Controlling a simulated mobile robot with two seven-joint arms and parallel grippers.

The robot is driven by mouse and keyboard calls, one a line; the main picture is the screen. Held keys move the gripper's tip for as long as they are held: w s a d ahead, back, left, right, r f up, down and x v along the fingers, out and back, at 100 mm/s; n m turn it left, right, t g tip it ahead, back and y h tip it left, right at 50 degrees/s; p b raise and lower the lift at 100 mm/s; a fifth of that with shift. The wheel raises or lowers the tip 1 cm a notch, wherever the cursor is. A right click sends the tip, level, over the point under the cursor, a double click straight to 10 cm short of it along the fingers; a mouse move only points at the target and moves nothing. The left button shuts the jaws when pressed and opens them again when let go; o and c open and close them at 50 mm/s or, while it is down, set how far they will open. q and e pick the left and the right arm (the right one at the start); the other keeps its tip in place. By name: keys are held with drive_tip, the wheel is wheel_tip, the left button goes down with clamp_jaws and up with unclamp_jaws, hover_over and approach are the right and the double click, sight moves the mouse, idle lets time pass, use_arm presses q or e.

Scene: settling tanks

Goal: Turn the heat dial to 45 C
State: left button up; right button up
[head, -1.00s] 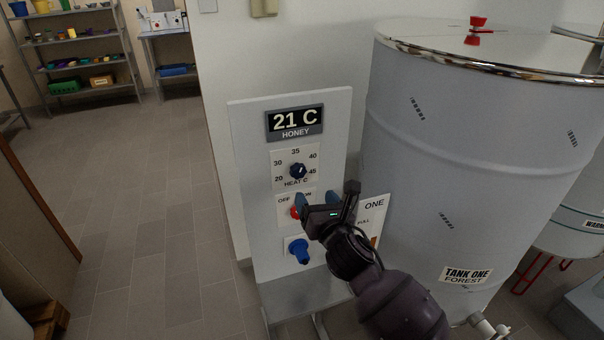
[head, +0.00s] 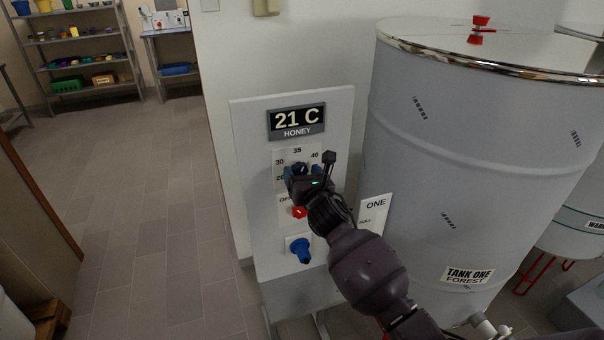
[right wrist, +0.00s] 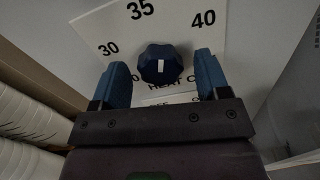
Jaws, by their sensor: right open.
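The heat dial is a dark blue lobed knob (head: 300,168) on the upright grey control panel (head: 247,190). In the right wrist view the dial (right wrist: 158,64) shows a white mark, with 30, 35 and 40 printed around it. My right gripper (head: 305,173) is in front of the dial, open, with blue fingers. In the right wrist view its fingers (right wrist: 162,78) stand on either side of the dial, with gaps visible. The display (head: 297,121) reads 21 C, HONEY. The gripper hides the 45 mark. My left gripper is not in view.
Below the dial are a red knob (head: 299,212) and a blue handle (head: 300,250). A large grey tank (head: 470,150) marked TANK ONE stands close on the right. A small ONE sign (head: 375,207) is beside the panel.

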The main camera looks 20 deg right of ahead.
drive_tip(key=shift+w, duration=0.15)
drive_tip(key=c, duration=0.9)
